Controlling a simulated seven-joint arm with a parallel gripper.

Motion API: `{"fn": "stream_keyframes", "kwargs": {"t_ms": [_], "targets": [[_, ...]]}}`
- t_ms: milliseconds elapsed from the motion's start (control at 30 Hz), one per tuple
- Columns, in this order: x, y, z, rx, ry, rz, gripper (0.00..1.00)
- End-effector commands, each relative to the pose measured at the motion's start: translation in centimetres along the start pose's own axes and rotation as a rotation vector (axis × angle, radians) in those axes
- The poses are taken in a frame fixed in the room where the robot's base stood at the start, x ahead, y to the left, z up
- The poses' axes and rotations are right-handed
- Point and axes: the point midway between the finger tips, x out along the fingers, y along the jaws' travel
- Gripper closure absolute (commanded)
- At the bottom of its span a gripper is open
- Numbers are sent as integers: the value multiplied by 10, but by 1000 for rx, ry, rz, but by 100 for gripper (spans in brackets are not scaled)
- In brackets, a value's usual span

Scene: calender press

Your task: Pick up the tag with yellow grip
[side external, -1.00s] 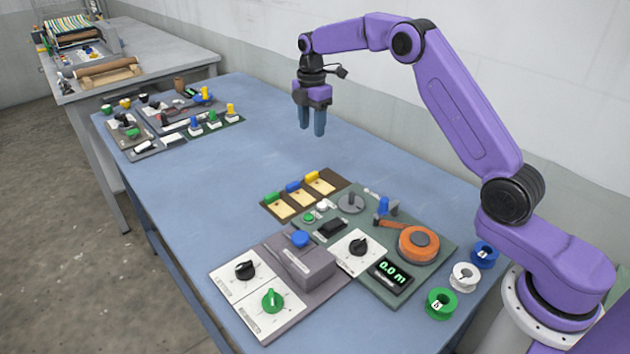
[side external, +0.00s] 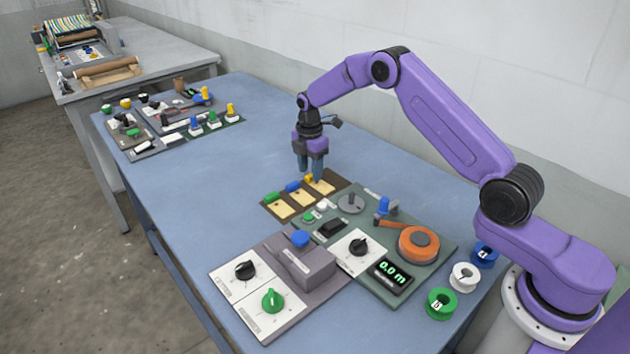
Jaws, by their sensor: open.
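The tag with yellow grip (side external: 322,187) lies at the right end of a brown tray (side external: 343,185). Its yellow grip (side external: 309,178) stands at the tag's far edge and is partly covered by my fingers. Beside it to the left lie a tag with a blue grip (side external: 292,187) and a tag with a green grip (side external: 272,197). My gripper (side external: 311,176) points down with its fingers at the yellow grip. It is open, and the fingers look to be on either side of the grip, but I cannot tell whether they touch it.
Close in front of the tray is a green panel (side external: 440,247) with knobs, an orange reel (side external: 418,243) and a display. A grey panel with dials (side external: 244,270) stands left of it. Green, white and blue spools sit at the right. The table's middle (side external: 220,165) is clear.

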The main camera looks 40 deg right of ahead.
Motion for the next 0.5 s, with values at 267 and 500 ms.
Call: {"fn": "stream_keyframes", "kwargs": {"t_ms": [267, 500], "targets": [[15, 0, 1, 1, 0, 1, 51], [15, 0, 1, 1, 0, 1, 87]]}}
